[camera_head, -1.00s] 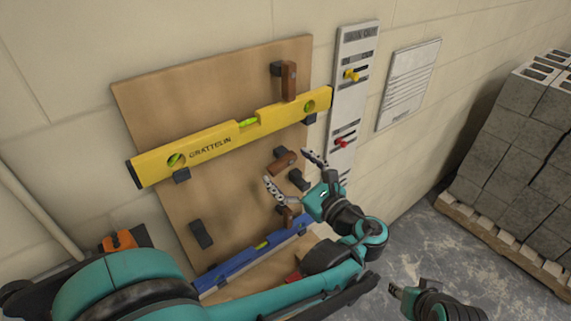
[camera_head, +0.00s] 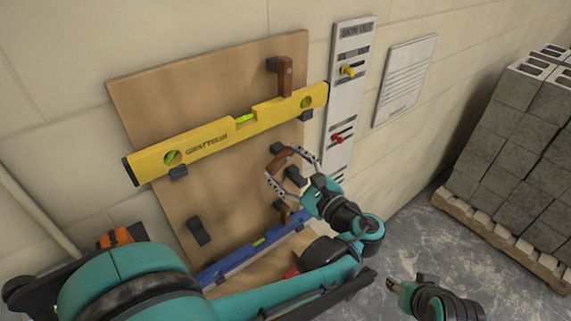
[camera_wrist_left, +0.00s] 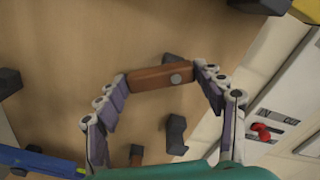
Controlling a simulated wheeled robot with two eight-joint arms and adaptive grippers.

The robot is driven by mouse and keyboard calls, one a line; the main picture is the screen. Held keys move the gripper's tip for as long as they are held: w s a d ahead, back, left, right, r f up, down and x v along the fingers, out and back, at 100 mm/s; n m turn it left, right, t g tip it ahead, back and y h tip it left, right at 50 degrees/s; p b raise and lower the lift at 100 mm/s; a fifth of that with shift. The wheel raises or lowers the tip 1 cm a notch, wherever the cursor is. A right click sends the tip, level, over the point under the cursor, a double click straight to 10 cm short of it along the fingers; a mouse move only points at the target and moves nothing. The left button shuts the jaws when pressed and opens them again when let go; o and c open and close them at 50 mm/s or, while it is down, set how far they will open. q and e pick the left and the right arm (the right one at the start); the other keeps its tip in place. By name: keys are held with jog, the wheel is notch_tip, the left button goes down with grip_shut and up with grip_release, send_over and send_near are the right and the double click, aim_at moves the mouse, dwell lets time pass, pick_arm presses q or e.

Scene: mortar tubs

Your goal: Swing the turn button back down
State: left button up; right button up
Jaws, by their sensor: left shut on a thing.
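A brown wooden turn button (camera_head: 280,160) sits on the board at its middle right, tilted with its right end higher in the head view. My left gripper (camera_head: 288,163) is shut on it. In the left wrist view the turn button (camera_wrist_left: 163,77) lies almost level between the fingertips, one at each end, with a round grey pivot showing on its face. A second turn button (camera_head: 286,77) stands upright across the yellow level (camera_head: 215,140). A third turn button (camera_head: 283,211) is by the blue level (camera_head: 240,258). My right gripper (camera_head: 402,284) is low at the right; its jaw opening is unclear.
The wooden board (camera_head: 150,95) leans against the wall and carries several dark brackets (camera_head: 199,231). A white panel (camera_head: 344,110) with yellow and red knobs is close right of it, beside a paper notice (camera_head: 405,80). A block pallet (camera_head: 500,245) stands at the right.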

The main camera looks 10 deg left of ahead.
pick_arm(q)
jog(key=n, duration=0.5)
jog(key=shift+w+d+f+n, duration=0.15)
jog(key=shift+w+f+n, duration=0.05)
jog(key=shift+f+n, duration=0.15)
jog(key=n, duration=0.6)
jog(key=shift+w+d+f, duration=0.15)
jog(key=shift+w+d, duration=0.1)
jog(key=shift+w, duration=0.1)
jog(key=o, duration=1.2)
jog(key=shift+c, duration=0.2)
